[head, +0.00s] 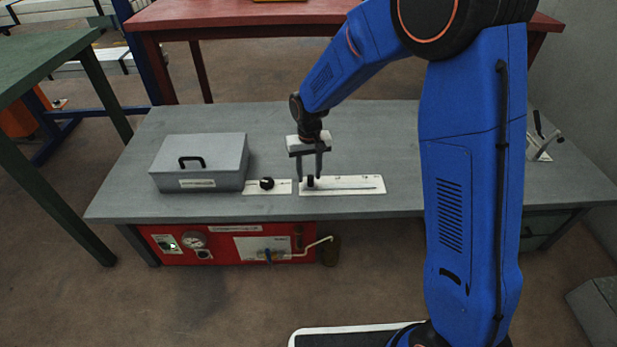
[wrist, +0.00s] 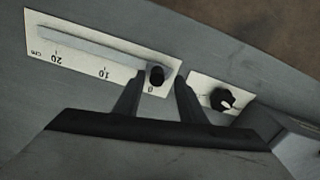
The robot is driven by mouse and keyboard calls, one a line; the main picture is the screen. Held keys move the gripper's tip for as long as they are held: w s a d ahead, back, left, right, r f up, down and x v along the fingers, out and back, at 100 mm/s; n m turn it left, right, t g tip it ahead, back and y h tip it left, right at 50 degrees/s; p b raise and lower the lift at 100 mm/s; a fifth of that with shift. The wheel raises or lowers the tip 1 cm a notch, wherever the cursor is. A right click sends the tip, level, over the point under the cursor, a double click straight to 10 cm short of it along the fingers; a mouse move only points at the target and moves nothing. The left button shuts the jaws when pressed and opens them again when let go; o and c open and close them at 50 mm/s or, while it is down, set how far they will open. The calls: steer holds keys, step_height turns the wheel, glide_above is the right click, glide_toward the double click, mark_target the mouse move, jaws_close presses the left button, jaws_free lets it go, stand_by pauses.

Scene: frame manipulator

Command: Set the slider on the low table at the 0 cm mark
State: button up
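The slider is a white panel (head: 355,187) with a long groove on the low table (head: 400,122). In the wrist view the panel (wrist: 88,63) shows a cm scale with 20, 10 and 0. The black slider knob (head: 310,181) is at the panel's left end; in the wrist view the knob (wrist: 157,77) sits right by the 0 label. My gripper (head: 312,178) points down over that end, and in the wrist view my gripper (wrist: 161,82) is open. The knob appears between the fingertips, nearer the left one; I cannot tell whether it is touched.
A white plate with a round black dial (head: 267,184) is just left of the slider; the dial (wrist: 222,99) also shows in the wrist view. A grey box (head: 200,160) with a handle stands further left. A lever device (head: 541,140) is at the right end. The table behind is clear.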

mark_target(309, 175)
step_height(309, 175, up, 15)
stand_by(0.4)
steer(key=shift+r, duration=0.1)
steer(key=s+d+r+m+t, duration=0.1)
steer(key=s+d+r, duration=0.4)
steer(key=s+d, duration=0.25)
steer(key=s+d+r+t, duration=0.1)
steer(key=s+d+r, duration=0.45)
steer(key=d, duration=0.35)
steer(key=s+d+f+t, duration=0.1)
steer(key=s+d, duration=0.2)
steer(key=s, duration=0.3)
steer(key=s+d+f+t, duration=0.1)
steer(key=s+d, duration=0.2)
steer(key=s, duration=0.4)
steer(key=s+d+f+m, duration=0.1)
steer(key=s+d, duration=0.2)
steer(key=s, duration=0.4)
steer(key=shift+d+t, duration=0.3)
steer(key=shift+t, duration=0.1)
steer(key=shift+o, duration=0.7)
steer(key=shift+r, duration=0.1)
